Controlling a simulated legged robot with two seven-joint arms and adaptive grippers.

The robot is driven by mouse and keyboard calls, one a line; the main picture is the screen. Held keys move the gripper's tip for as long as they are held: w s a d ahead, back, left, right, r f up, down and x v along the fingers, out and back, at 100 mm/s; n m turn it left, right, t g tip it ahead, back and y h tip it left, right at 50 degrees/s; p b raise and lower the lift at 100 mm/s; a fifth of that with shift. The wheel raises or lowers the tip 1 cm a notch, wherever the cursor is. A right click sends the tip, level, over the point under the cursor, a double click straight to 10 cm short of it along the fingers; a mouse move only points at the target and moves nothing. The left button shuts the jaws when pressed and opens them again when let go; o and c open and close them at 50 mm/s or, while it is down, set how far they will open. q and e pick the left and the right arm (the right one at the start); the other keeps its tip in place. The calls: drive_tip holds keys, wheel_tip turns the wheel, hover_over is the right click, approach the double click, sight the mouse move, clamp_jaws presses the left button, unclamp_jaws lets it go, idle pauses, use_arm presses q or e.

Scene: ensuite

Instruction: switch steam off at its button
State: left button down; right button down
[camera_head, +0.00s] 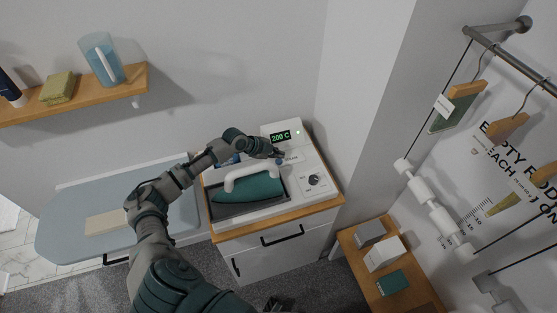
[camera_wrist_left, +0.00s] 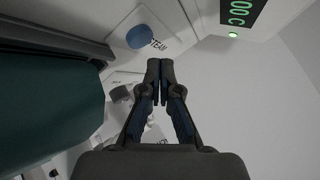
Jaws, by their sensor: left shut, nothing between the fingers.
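The steam button is a round blue button (camera_wrist_left: 140,36) beside a label reading "STEAM" on a white panel, seen in the left wrist view. My left gripper (camera_wrist_left: 159,64) is shut and empty, its fingertips close together just below and right of the button in that view, apart from it in the picture. In the head view the left gripper (camera_head: 277,153) is over the white control panel (camera_head: 305,160), by the steam label. A green display (camera_head: 281,136) reads 200 C. A small dark shape at the head view's bottom edge may be my right gripper (camera_head: 277,305); its fingers are unclear.
A teal iron (camera_head: 258,189) with a white handle rests in a grey tray (camera_head: 235,209) left of the panel. A dark knob (camera_head: 315,180) is on the panel. An ironing board (camera_head: 70,222) is left; a wooden side table (camera_head: 408,292) with boxes is right.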

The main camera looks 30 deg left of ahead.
sight(278, 162)
use_arm(q)
wheel_tip(278, 162, up, 4)
drive_tip(key=p, duration=0.3)
drive_tip(key=shift+r, duration=0.2)
drive_tip(key=shift+f, duration=0.1)
